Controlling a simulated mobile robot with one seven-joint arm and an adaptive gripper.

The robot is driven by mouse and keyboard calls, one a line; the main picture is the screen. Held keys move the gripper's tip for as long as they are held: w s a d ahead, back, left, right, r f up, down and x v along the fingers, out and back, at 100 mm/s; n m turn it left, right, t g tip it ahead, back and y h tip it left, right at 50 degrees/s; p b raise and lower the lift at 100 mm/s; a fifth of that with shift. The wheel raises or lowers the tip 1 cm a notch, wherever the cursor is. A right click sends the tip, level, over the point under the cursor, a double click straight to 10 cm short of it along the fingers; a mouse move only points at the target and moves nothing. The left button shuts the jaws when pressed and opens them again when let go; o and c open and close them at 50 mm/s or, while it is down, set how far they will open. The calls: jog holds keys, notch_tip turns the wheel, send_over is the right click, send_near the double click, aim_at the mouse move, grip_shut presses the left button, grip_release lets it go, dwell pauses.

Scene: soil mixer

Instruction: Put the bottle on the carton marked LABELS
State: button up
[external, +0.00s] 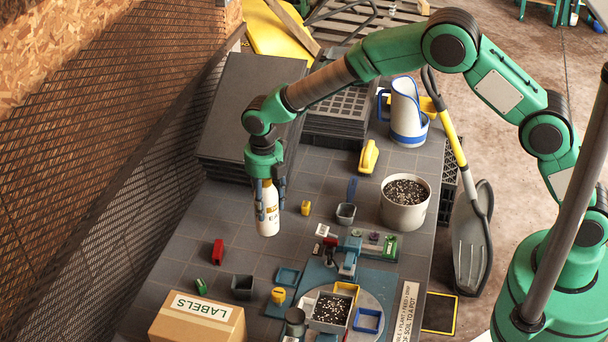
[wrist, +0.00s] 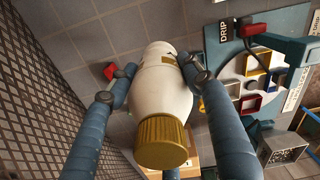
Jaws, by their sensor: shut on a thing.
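The bottle (external: 266,212) is white with a printed label and a gold cap, which shows large in the wrist view (wrist: 163,140). My gripper (external: 268,186) is shut on the bottle, with one finger on each side of it. The bottle is upright; I cannot tell whether its base touches the table. The carton marked LABELS (external: 190,325) is a brown box at the lower left in the external view, with a white label on its top. It stands nearer the camera than the bottle and my gripper. In the wrist view the bottle hides most of what is below it.
A red block (external: 217,252), a green piece (external: 200,286) and a dark pot (external: 242,287) lie between bottle and carton. The potting station (external: 345,285) is to the right. Black trays (external: 245,110) are stacked behind, and a mesh wall (external: 110,170) stands left.

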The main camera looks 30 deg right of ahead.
jog(key=s+a+r+p, duration=0.3)
jog(key=s+a, duration=0.1)
jog(key=s, duration=0.7)
jog(key=s+a+r+p, duration=0.2)
jog(key=s+a, duration=0.3)
jog(key=s, duration=0.6)
jog(key=s+a+r+p, duration=0.3)
jog(key=s+a+p, duration=0.1)
jog(key=s, duration=0.8)
jog(key=shift+a+r, duration=0.2)
jog(key=shift+r, duration=0.1)
jog(key=w+a, duration=0.3)
jog(key=a, duration=0.4)
jog(key=w+a+f, duration=0.1)
jog(key=w+a, duration=0.2)
jog(key=a, duration=0.4)
jog(key=shift+w+a+f+p, duration=0.25)
jog(key=shift+w+p, duration=0.1)
jog(key=shift+w, duration=0.05)
jog(key=shift+f, duration=1.7)
jog(key=shift+f, duration=0.15)
